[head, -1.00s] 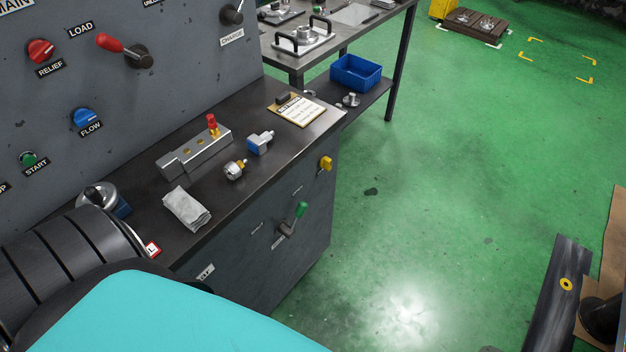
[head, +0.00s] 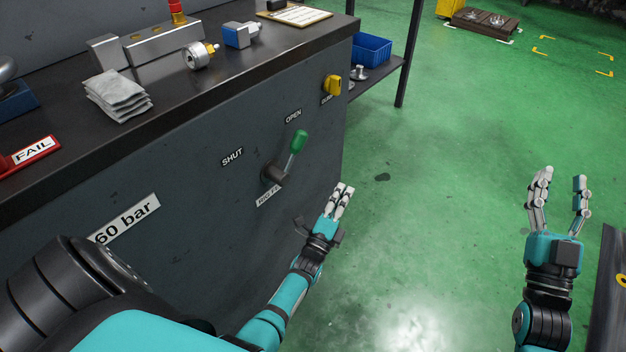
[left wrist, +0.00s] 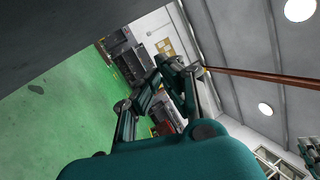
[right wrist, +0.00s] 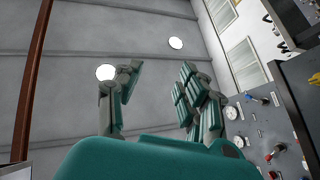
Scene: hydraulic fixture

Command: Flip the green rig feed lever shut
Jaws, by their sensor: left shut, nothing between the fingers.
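The green-handled feed lever (head: 298,142) is on the dark front panel of the bench in the head view. It tilts up and slightly right from its dark pivot, toward the OPEN label (head: 293,116). The SHUT label (head: 232,156) is to the left of the lever. My left gripper (head: 344,190) is shut and empty, below and right of the lever and apart from it. Its fingers also show in the left wrist view (left wrist: 178,64). My right gripper (head: 560,178) is open and empty over the green floor, and its spread fingers show in the right wrist view (right wrist: 158,75).
A yellow knob (head: 333,85) is on the panel, up and right of the lever. Grey cloths (head: 118,95), a metal block (head: 160,47) and fittings lie on the bench top. A blue bin (head: 371,48) is on a shelf behind. The floor right of the bench is open.

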